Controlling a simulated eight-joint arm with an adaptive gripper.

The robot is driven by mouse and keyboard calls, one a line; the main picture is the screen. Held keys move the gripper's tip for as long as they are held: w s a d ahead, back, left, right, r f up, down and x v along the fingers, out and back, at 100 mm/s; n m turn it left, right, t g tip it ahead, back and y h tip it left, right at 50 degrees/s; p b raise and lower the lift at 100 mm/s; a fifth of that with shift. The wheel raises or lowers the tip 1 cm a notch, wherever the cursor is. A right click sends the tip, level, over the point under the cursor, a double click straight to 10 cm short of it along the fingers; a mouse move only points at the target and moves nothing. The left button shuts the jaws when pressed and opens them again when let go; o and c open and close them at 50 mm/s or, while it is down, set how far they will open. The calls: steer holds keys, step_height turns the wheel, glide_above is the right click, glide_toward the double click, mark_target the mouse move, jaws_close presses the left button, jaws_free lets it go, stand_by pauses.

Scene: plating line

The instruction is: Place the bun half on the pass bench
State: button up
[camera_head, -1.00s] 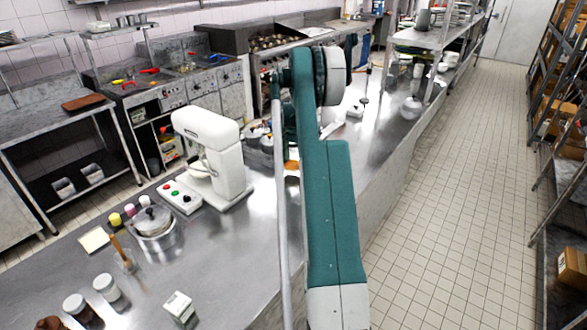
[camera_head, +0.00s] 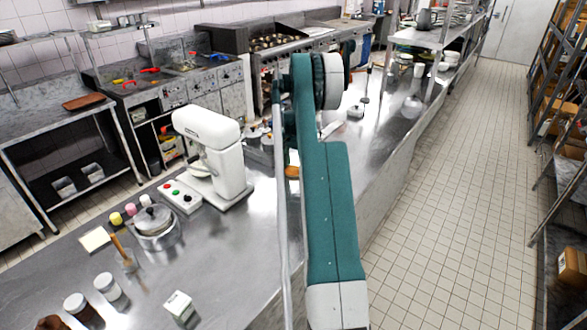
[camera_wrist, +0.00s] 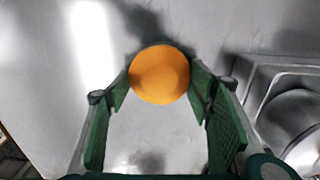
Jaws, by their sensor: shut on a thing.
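The bun half (camera_wrist: 160,74) is a round orange piece between the green fingertips of my gripper (camera_wrist: 160,82) in the wrist view. The fingertips touch it from both sides. In the head view only a small orange part of the bun half (camera_head: 292,172) shows beside my arm, which hides most of my gripper. The steel bench (camera_wrist: 155,130) lies beneath it in the wrist view, and the same long bench (camera_head: 235,240) runs through the head view. I cannot tell whether the bun half touches the steel or hangs just above it.
A white stand mixer (camera_head: 215,155) stands on the bench left of my arm. A lidded pot (camera_head: 154,225) and several jars are nearer. In the wrist view, a steel tray or basin (camera_wrist: 285,105) lies to the right. Bare steel surrounds the bun half elsewhere.

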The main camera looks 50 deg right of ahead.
mark_target(294, 168)
steer(key=shift+f, duration=0.25)
steer(key=o, duration=0.8)
steer(key=shift+r, duration=0.1)
steer(key=shift+c, duration=0.2)
steer(key=shift+r, duration=0.15)
step_height(294, 168, up, 12)
stand_by(0.4)
